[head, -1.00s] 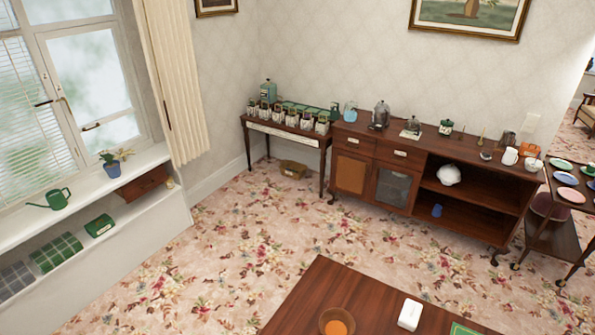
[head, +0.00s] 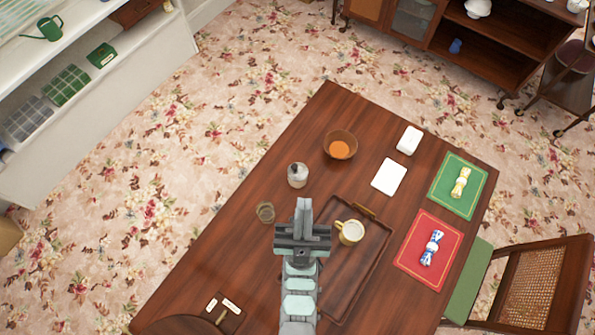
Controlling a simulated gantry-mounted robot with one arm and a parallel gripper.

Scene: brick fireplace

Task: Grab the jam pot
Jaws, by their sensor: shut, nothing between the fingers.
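My gripper (head: 303,204) is shut and empty. A small glass jar (head: 265,212) stands to the left of my gripper.
A dark tray (head: 368,272) with a cream mug (head: 350,232) lies right of my gripper. A brown bowl (head: 341,136) holds something orange. A white card (head: 389,177), a white dish (head: 410,140), green (head: 444,202) and red (head: 412,262) placemats lie right. A chair (head: 540,290) stands at the right.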

